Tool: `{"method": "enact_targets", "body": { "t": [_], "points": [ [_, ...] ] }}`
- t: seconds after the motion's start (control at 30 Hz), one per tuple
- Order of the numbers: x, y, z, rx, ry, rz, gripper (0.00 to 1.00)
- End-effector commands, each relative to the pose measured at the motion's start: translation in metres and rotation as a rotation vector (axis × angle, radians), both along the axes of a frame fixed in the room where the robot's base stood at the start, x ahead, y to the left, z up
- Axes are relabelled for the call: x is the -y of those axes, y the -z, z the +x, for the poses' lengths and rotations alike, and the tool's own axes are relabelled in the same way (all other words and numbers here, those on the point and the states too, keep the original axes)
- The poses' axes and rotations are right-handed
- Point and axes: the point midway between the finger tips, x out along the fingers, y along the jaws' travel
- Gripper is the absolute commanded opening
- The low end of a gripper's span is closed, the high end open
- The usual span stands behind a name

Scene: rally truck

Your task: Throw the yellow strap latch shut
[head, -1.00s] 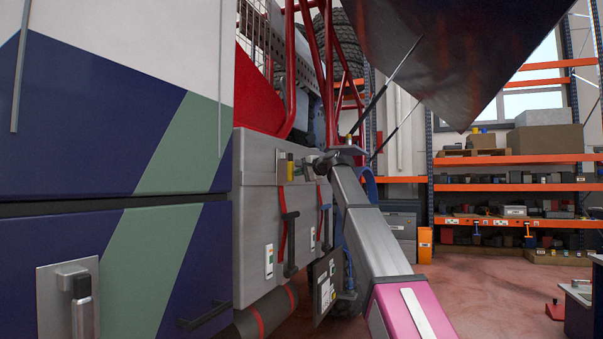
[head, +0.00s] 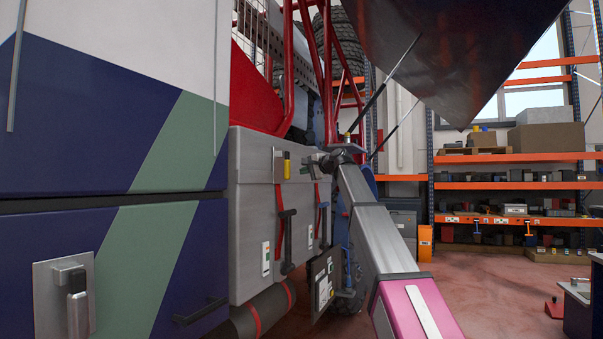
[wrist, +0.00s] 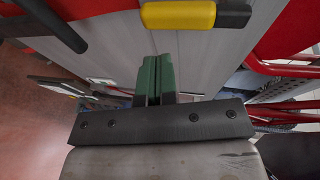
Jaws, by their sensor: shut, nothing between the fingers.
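The yellow strap latch (head: 286,165) is on a metal plate on the front of the grey side box. My gripper (head: 309,161) is in front of the box, just right of the latch in the head view. In the wrist view the green fingers (wrist: 157,78) are together and empty, below the yellow grip in the picture and apart from it. I cannot tell from these views whether the latch is fully seated.
Red straps and a black handle (head: 287,240) are on the box front. A tilted dark panel (head: 450,50) hangs overhead on struts. Orange shelving (head: 510,186) stands at the back right. The floor (head: 480,290) on the right is largely clear.

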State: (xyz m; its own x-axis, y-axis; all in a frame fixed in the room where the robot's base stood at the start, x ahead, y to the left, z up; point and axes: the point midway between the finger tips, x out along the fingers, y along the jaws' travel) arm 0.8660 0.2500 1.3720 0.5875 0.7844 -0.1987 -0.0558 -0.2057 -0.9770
Motion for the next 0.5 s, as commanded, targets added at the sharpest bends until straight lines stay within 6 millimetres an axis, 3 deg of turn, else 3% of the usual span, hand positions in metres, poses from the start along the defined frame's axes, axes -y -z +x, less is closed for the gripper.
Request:
{"method": "enact_targets", "body": {
  "t": [0.2,0.5],
  "points": [
    [0.040,-0.003,-0.031,0.001,0.003,0.000,0.00],
    [0.074,-0.009,-0.055,0.000,0.002,-0.001,0.00]
  ]
}}
